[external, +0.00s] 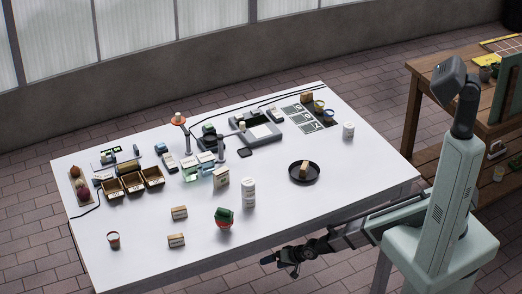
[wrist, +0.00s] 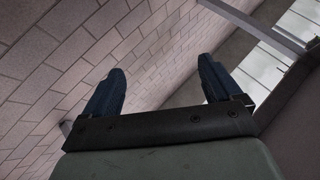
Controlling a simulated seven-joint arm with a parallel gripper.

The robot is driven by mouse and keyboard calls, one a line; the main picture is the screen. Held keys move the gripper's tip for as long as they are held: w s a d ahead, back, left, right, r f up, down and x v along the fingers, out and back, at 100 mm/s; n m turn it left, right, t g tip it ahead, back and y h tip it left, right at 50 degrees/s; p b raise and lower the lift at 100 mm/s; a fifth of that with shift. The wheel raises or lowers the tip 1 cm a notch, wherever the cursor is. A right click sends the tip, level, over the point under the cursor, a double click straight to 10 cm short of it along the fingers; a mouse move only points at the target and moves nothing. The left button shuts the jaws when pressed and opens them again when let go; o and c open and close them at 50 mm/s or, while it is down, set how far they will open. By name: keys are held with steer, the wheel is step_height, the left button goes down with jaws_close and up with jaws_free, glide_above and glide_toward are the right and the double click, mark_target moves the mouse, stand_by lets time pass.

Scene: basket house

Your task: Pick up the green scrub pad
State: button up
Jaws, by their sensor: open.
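A small green item over a red part (external: 225,216) stands near the front edge of the white table in the external view. The green part may be the scrub pad, but it is too small to be sure. My gripper (external: 275,262) is lower right of it in the picture, past the table's front edge. The wrist view shows my gripper (wrist: 160,70) with its two dark blue fingers wide apart and nothing between them. The wrist view shows brick-like paving and a wall, with no green pad in it.
The white table (external: 330,220) has clear surface at front right. A white canister (external: 249,193) stands right of the green-red item. A black round dish (external: 304,171) holds a tan block. Boxes (external: 177,240), a red cup (external: 113,239) and wooden bins (external: 132,184) stand to the left.

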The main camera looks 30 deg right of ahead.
steer(key=s+a+r+m+y, duration=0.2)
steer(key=a+r+m, duration=0.15)
steer(key=a, duration=0.65)
steer(key=s+a+r+m+y, duration=0.1)
steer(key=s+a+r+m, duration=0.3)
steer(key=a, duration=0.6)
steer(key=s+a+r+m+y, duration=0.2)
steer(key=s+a+r+m, duration=0.1)
steer(key=s+a+r, duration=0.55)
steer(key=s+a+r+m+y, duration=0.15)
steer(key=s+a+r, duration=0.4)
steer(key=a, duration=0.55)
step_height(320, 180, up, 35)
steer(key=m+g+h, duration=0.6)
steer(key=m+h, duration=0.7)
steer(key=m, duration=1.7)
glide_above(224, 211)
steer(key=d, duration=0.1)
steer(key=shift+y, duration=0.25)
steer(key=f, duration=0.7)
steer(key=shift+w+a+f, duration=0.1)
steer(key=shift+a+f, duration=0.1)
steer(key=shift+f, duration=0.15)
steer(key=shift+w+f, duration=0.2)
steer(key=shift+f, duration=1.15)
steer(key=shift+w+f, duration=0.15)
steer(key=shift+f, duration=1.15)
steer(key=c, duration=1.2)
